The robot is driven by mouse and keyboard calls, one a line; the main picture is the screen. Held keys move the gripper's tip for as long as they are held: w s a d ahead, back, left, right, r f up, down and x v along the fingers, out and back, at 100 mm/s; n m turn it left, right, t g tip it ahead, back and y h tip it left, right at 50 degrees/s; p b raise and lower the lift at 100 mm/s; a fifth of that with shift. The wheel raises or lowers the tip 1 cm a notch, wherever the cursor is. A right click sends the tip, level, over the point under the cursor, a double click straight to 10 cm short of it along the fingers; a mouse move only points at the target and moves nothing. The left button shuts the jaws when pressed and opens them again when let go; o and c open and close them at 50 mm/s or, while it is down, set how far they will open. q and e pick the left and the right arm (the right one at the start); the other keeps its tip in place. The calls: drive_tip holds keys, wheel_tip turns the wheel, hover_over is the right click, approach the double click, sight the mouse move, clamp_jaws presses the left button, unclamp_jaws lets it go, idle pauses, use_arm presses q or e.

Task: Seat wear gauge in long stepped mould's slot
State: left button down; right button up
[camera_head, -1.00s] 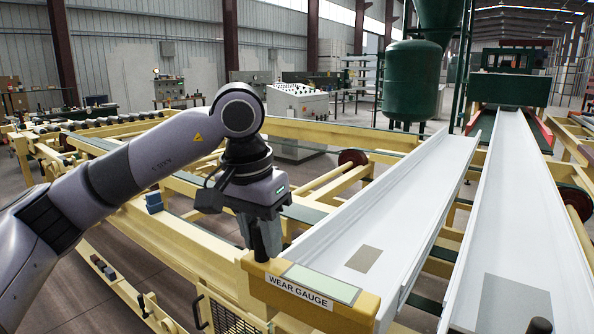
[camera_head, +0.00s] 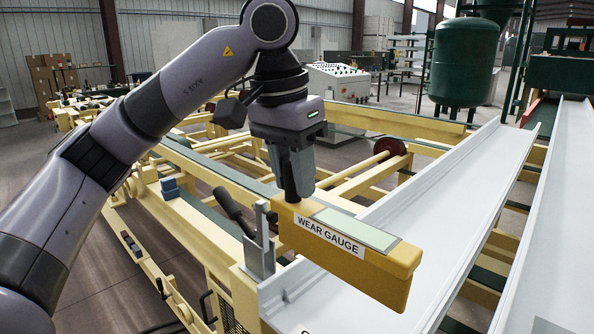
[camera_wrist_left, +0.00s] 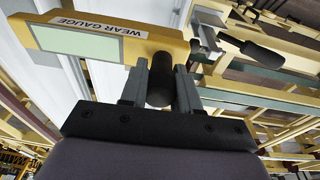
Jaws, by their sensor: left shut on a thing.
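The wear gauge (camera_head: 345,250) is a yellow block with a "WEAR GAUGE" label and a pale green top panel. My left gripper (camera_head: 291,185) is shut on its dark upright post. The left wrist view also shows the gauge (camera_wrist_left: 150,40) and the post (camera_wrist_left: 160,80) between the fingers. The gauge hangs above the left part of the nearer long white mould (camera_head: 455,195), seemingly clear of it. The gauge covers part of the mould, and I cannot make out a slot. My right gripper is not in view.
A metal bracket (camera_head: 262,255) with a black-handled lever (camera_head: 234,211) stands at the mould's near left end, close to the gauge. A second white channel (camera_head: 560,220) runs along the right. Yellow frame rails (camera_head: 215,165) lie behind.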

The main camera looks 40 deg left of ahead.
sight(294, 249)
use_arm(q)
wheel_tip(294, 249, down, 10)
drive_tip(key=b, duration=0.7)
drive_tip(key=shift+r, duration=0.25)
drive_tip(key=shift+f, duration=0.2)
idle(1.7)
drive_tip(key=shift+f+b, duration=1.05)
drive_tip(key=shift+f, duration=0.55)
drive_tip(key=shift+r, duration=0.15)
drive_tip(key=shift+r+p, duration=1.15)
drive_tip(key=shift+p, duration=0.05)
idle(1.3)
